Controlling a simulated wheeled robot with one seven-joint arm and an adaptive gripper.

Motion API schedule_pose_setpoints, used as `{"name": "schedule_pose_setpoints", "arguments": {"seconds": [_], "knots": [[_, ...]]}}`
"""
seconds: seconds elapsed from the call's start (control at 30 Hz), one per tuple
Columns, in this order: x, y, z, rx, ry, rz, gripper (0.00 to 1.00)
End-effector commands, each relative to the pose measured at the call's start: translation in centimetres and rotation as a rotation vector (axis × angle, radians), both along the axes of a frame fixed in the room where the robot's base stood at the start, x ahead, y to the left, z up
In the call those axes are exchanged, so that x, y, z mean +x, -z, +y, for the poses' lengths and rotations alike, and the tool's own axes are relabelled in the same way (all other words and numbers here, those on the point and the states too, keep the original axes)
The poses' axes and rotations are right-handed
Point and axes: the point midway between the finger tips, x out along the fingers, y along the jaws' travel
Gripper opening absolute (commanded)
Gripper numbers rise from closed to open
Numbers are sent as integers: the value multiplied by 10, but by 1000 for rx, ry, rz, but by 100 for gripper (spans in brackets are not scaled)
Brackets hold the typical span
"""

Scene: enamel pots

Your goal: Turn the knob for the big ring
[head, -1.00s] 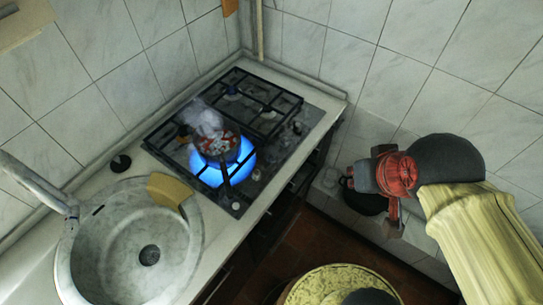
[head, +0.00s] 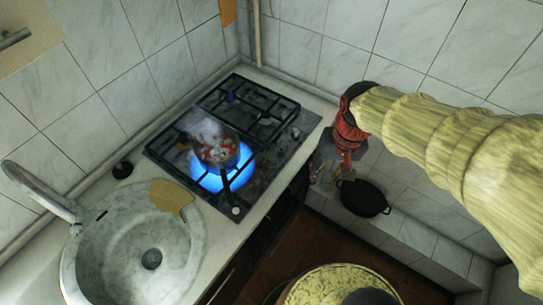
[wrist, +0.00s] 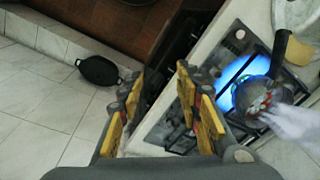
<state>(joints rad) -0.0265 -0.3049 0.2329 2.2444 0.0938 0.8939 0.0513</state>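The gas hob (head: 262,165) is set in the counter in the head view. A wide blue flame (head: 207,172) burns on its front-left ring, under a steaming pot (head: 217,152) with red and white contents. The pot also shows at the right of the wrist view (wrist: 252,97). Small knobs line the hob's right edge; one pale knob (head: 236,210) shows at the near corner, others are hard to make out. My gripper (head: 338,165) is right of the hob, beyond the counter edge. In the wrist view its yellow-padded fingers (wrist: 158,112) are apart, with nothing between them.
A black pan (head: 363,198) sits on a low tiled ledge. Tiled walls close off the back and right. Dark floor lies in front of the counter.

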Motion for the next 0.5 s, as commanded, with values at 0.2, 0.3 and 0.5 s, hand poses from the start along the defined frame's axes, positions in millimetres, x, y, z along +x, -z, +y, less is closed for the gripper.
{"name": "schedule_pose_setpoints", "arguments": {"seconds": [0.2, 0.3, 0.5], "knots": [[56, 55, 28, 77, 216, 172, 43], [80, 84, 41, 108, 349, 238, 43], [121, 137, 66, 157, 630, 338, 43]]}}
